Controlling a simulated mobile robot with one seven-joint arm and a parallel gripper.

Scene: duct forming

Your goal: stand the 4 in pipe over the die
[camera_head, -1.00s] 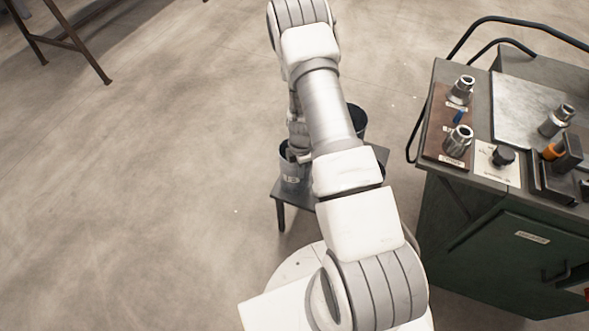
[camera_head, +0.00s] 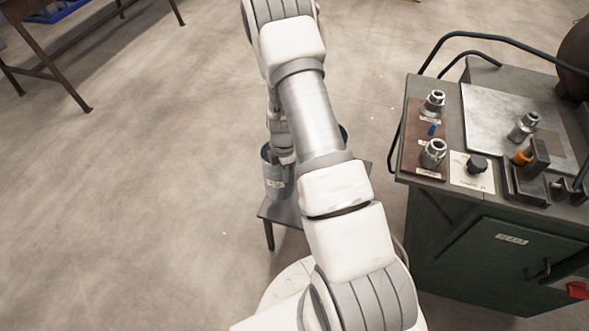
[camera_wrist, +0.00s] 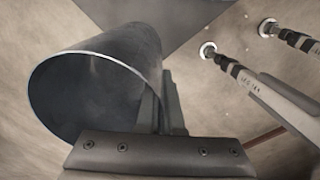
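The pipe (camera_head: 274,180) is a grey open cylinder with a small label, left of my arm in the head view, at the left side of the low table. In the wrist view the pipe (camera_wrist: 105,80) shows its round open end. My gripper (camera_wrist: 163,108) straddles the pipe's right wall, one finger inside and one outside, and looks shut on it. In the head view my gripper (camera_head: 284,158) is partly hidden at the pipe's rim. I cannot tell for sure which thing is the die; my arm covers much of the low table.
The low grey table (camera_head: 282,214) stands below my arm; a dark round thing (camera_head: 344,135) shows behind the arm.

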